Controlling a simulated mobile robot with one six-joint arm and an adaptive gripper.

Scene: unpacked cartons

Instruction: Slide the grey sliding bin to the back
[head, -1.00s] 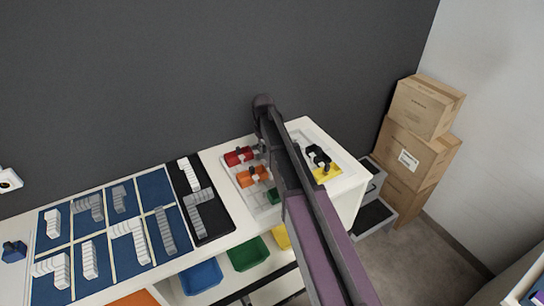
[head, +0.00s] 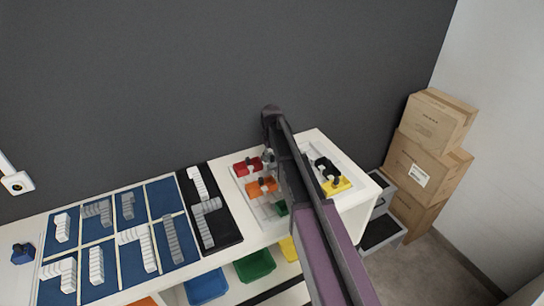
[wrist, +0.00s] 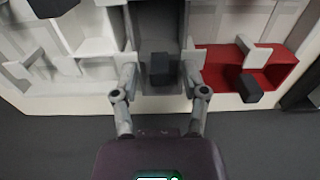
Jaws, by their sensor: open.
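The grey sliding bin (wrist: 154,22) is in the middle of the wrist view, with a dark knob (wrist: 160,69) on its handle. My gripper (wrist: 160,72) is open, with one finger on each side of this knob. I cannot tell whether the fingers touch it. In the head view my gripper (head: 269,156) is beside the red bin, and my arm hides most or all of the grey bin.
The red bin (wrist: 225,58) lies right of the grey bin in the wrist view. An orange bin (head: 262,187), a green bin (head: 281,208) and a yellow bin (head: 337,187) share the white tray (head: 250,206). The dark wall (head: 150,80) stands close behind. Cartons (head: 428,160) are stacked at right.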

